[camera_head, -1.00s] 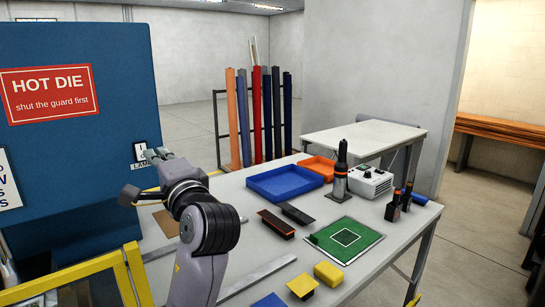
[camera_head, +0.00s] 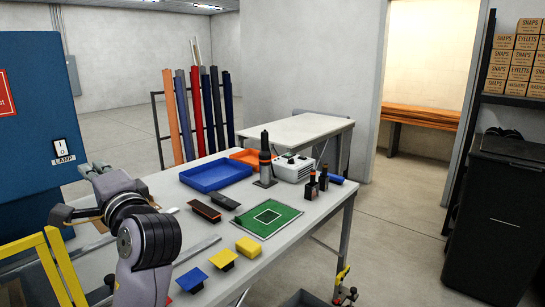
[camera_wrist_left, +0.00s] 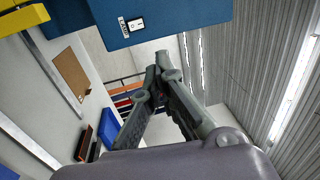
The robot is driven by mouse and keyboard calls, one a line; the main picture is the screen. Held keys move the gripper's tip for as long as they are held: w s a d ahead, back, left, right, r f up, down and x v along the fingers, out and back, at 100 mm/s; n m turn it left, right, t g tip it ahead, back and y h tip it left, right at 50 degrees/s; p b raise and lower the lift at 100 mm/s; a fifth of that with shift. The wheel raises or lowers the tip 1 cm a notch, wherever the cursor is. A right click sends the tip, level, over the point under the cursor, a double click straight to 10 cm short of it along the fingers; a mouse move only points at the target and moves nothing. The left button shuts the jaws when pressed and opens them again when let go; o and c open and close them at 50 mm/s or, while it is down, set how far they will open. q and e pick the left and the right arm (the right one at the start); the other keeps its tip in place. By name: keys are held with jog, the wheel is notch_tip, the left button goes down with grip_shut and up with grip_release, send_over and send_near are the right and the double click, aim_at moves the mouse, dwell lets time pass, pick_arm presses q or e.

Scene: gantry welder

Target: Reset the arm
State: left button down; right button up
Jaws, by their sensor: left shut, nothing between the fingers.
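My left arm comes in from the lower left of the head view, bent and raised over the near left part of the table. Its gripper (camera_head: 92,170) points away toward the blue machine and holds nothing. In the left wrist view the two grey fingers (camera_wrist_left: 163,68) come together at the tips, shut and empty, with the lamp switch of the blue machine above them. My right arm and gripper are not in view.
The grey table (camera_head: 190,262) bears a blue tray (camera_head: 214,176), a green mat (camera_head: 284,221), a black tool on a stand (camera_head: 265,165) and yellow blocks (camera_head: 249,247). A blue machine (camera_head: 30,130) and yellow rail (camera_head: 50,262) stand left. Open floor (camera_head: 400,215) lies right.

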pick_arm(q)
jog(key=s+d+f+g+h, duration=0.1)
jog(key=f+h, duration=0.2)
jog(key=f, duration=0.7)
jog(key=s+d+f+n+g+h, duration=0.1)
jog(key=s+f+h, duration=0.1)
jog(key=f, duration=0.7)
jog(key=s+d+f+g+h, duration=0.1)
jog(key=f+h, duration=0.2)
jog(key=f, duration=0.7)
jog(key=s+d+f+n+g+h, duration=0.3)
jog(key=s+d+f, duration=0.1)
jog(key=s+f, duration=0.75)
jog(key=s+d+f+n+g+h, duration=0.2)
jog(key=s+d+f+g+h, duration=0.2)
jog(key=s+f, duration=0.7)
jog(key=s+f+g, duration=0.1)
jog(key=s+f, duration=0.1)
jog(key=f, duration=1)
jog(key=s+f, duration=0.3)
jog(key=f, duration=0.9)
jog(key=s+a+f+g, duration=0.1)
jog(key=s+a+f, duration=0.2)
jog(key=s+f, duration=1.2)
jog(key=shift+s, duration=0.5)
